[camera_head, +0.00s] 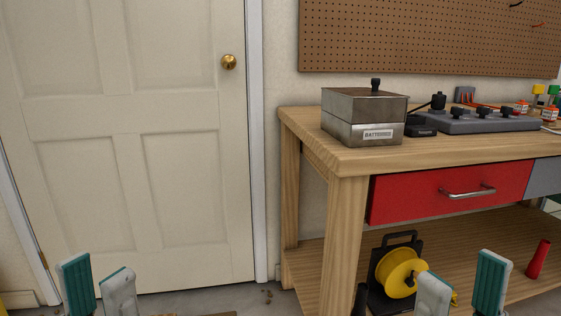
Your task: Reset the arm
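My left gripper (97,284) is at the bottom left, with two upright fingertips, one teal and one grey-white. A narrow gap shows between them, with nothing held in it. My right gripper (462,286) is at the bottom right, in front of the workbench's lower shelf. Its grey-white and teal fingertips stand well apart and hold nothing. Only the fingertips show at the frame's lower edge; both arms are out of view.
A wooden workbench (345,160) stands at the right, bearing a metal batteries box (365,110) and a grey panel with black knobs (480,122). A red drawer (420,196) is shut. A yellow reel (395,272) sits low. A white door (130,140) is shut at the left.

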